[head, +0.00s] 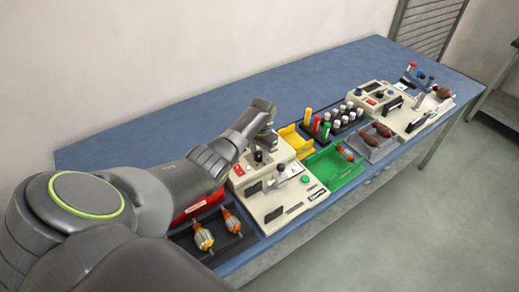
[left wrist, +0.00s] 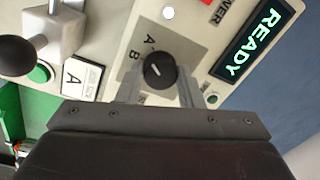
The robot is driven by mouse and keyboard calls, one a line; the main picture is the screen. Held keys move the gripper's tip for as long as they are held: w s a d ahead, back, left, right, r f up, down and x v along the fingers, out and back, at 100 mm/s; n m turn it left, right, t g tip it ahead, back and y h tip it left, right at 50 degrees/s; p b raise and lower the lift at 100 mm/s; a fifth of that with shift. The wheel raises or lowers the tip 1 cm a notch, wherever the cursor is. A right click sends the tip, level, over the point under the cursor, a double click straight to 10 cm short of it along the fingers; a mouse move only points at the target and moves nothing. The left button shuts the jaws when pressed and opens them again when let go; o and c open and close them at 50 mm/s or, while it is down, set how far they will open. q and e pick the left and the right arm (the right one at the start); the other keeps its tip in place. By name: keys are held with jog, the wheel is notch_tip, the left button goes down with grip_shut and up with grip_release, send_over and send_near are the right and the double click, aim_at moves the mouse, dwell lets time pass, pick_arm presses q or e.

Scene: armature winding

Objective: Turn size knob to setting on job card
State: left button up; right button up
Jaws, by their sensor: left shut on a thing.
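The size knob (left wrist: 160,70) is a round black knob with a white mark, on a grey plate lettered A and B. My left gripper (left wrist: 160,88) has one finger on each side of it and is shut on it. The white mark slants; which letter it points to is hard to tell. The job card (left wrist: 82,78) is a white card with a large A, left of the knob. In the head view my left gripper (head: 264,130) is over the back of the near cream machine (head: 268,208) and hides the knob. My right gripper is not in view.
A lever with a black ball (left wrist: 15,55) and a green button (left wrist: 41,73) are left of the card. A display reading READY (left wrist: 258,40) is at right. Yellow (head: 291,138) and green (head: 334,178) bins stand beside the machine. The blue table (head: 190,110) is clear behind.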

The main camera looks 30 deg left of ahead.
aim_at(261, 155)
pick_arm(q)
jog(key=shift+m, duration=0.8)
jog(key=shift+w+p, duration=0.1)
jog(key=shift+p, duration=0.2)
jog(key=o, duration=1)
jog(key=shift+r, duration=0.1)
jog(key=r, duration=0.5)
jog(key=r+b, duration=0.1)
jog(key=r, duration=0.5)
jog(key=d+r, duration=0.1)
jog(key=r, duration=0.5)
jog(key=shift+s+r, duration=0.15)
jog(key=shift+s, duration=0.05)
